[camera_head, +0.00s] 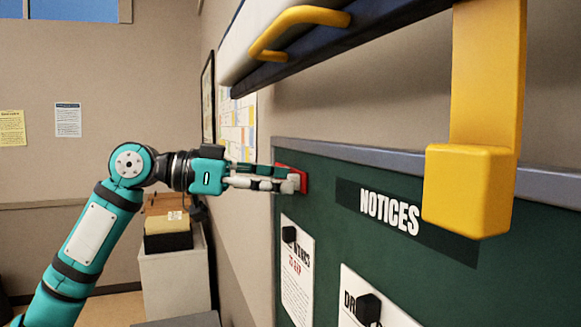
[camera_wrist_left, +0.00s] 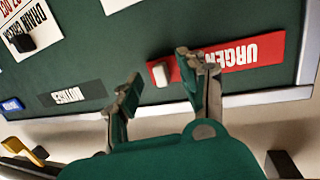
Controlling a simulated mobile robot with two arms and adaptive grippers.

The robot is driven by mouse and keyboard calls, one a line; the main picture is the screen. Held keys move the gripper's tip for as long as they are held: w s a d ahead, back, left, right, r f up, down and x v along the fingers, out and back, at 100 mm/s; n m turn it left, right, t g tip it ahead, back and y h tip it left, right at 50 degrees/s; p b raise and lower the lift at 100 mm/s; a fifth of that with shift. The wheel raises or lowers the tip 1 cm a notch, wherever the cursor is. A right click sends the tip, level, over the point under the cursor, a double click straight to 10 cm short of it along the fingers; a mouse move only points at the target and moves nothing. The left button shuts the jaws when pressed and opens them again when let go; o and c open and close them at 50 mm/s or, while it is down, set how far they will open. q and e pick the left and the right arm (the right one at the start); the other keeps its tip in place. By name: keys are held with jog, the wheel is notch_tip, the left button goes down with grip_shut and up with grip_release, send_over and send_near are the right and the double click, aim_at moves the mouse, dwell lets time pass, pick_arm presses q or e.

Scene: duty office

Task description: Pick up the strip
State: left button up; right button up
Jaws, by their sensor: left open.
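The red strip (camera_wrist_left: 245,56) with white URGENT lettering lies flat on the green board, upside down in the left wrist view. A pale block (camera_wrist_left: 160,74) sits on its left end there. My left gripper (camera_wrist_left: 163,84) is open, with its fingers on either side of the block's position and the far finger over the strip; contact cannot be told. In the head view, my left gripper (camera_head: 296,181) is at the board's far upper corner, hiding most of the red strip (camera_head: 304,173). My right gripper is not in view.
The green board (camera_head: 330,245) has a grey frame, a dark NOTICES strip (camera_head: 390,212) and papers with black blocks. A cabinet (camera_head: 172,280) stands behind my arm.

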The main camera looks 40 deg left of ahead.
pick_arm(q)
jog(key=shift+w+d, duration=0.2)
jog(key=shift+s+a, duration=0.1)
jog(key=shift+c, duration=0.7)
grip_shut()
